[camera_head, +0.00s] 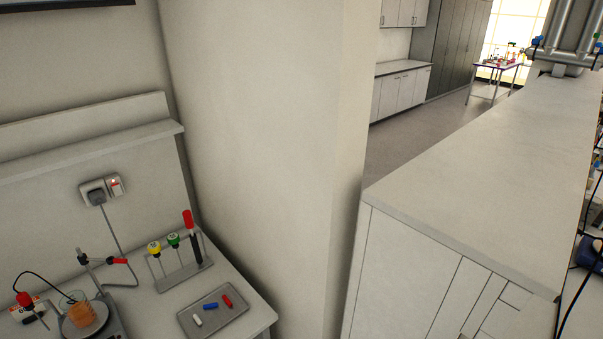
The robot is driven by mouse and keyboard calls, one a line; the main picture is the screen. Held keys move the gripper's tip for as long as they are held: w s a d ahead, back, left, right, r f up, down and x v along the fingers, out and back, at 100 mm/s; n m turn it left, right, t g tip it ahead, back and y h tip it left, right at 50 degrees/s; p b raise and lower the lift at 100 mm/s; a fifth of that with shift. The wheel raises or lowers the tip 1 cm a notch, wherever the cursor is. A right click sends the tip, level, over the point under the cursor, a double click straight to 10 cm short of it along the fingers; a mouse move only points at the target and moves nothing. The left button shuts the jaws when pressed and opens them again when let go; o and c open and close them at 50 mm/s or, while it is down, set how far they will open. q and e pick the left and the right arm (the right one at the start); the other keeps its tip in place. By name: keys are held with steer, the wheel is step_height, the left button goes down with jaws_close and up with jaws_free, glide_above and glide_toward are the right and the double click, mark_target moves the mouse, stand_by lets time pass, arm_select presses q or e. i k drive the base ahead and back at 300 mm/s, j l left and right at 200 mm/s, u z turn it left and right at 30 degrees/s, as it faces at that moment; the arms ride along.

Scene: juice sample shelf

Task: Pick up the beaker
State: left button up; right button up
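The beaker (82,314) looks like a small clear glass vessel with orange contents. It stands on a round plate on top of a dark-based device (108,327) at the lower left of the head view. A thin rod and clamp on a stand (92,261) rise right behind it. Neither of my grippers is in view.
A grey tray (213,312) holds white, blue and red pieces. A red-topped item (26,300) stands left. A wall column and a long white counter (490,180) lie right.

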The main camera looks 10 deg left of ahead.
mark_target(79, 310)
steer(key=u, duration=1.95)
